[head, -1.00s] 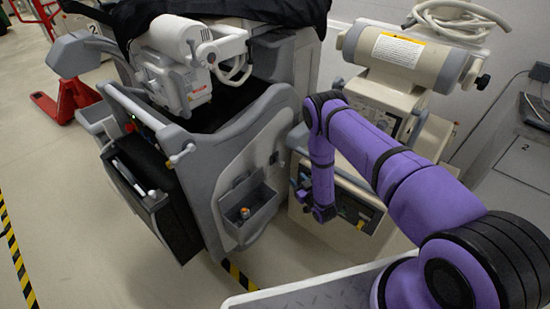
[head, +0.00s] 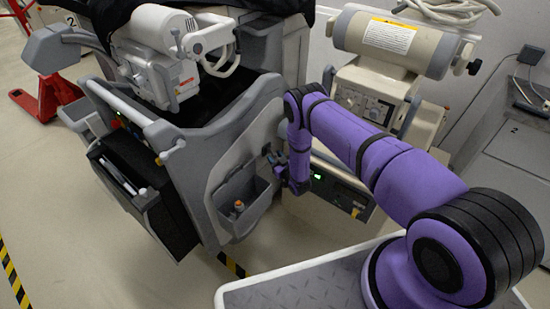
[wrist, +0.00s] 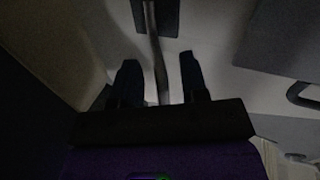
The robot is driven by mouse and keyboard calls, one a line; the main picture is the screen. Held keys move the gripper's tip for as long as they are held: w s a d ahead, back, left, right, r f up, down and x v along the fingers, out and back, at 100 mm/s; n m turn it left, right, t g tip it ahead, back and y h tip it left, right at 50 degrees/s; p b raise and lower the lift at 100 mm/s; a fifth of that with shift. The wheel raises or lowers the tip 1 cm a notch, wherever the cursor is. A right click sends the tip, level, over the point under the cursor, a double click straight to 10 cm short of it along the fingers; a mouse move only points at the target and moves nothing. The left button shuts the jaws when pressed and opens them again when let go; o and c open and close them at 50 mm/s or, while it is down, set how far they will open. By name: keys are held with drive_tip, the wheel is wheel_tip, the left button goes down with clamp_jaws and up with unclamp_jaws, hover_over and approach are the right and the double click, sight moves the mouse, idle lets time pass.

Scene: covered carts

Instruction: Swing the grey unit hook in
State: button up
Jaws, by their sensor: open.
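The grey unit (head: 203,165) stands left of my arm, with a pale side panel facing my gripper. Its hook shows in the wrist view as a thin dark curved bar (wrist: 157,62) coming down from a dark plate (wrist: 165,14). My gripper (wrist: 159,70) is open, with one finger on each side of the bar. Gaps show between the bar and both fingers. In the head view my gripper (head: 277,164) is close to the side panel, and it largely hides the hook there.
A grey pocket with an orange-topped item (head: 239,207) sits on the panel just left of my gripper. A beige machine (head: 390,45) stands behind my arm. A black bin (head: 150,200) hangs on the unit's front. Open floor lies at the lower left.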

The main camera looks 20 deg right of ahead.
drive_tip(key=shift+w, duration=0.2)
clamp_jaws()
drive_tip(key=shift+a, duration=0.1)
drive_tip(key=shift+s+a+m+h, duration=0.1)
drive_tip(key=shift+a+m+h, duration=0.6)
drive_tip(key=shift+h, duration=0.4)
unclamp_jaws()
drive_tip(key=shift+d, duration=0.1)
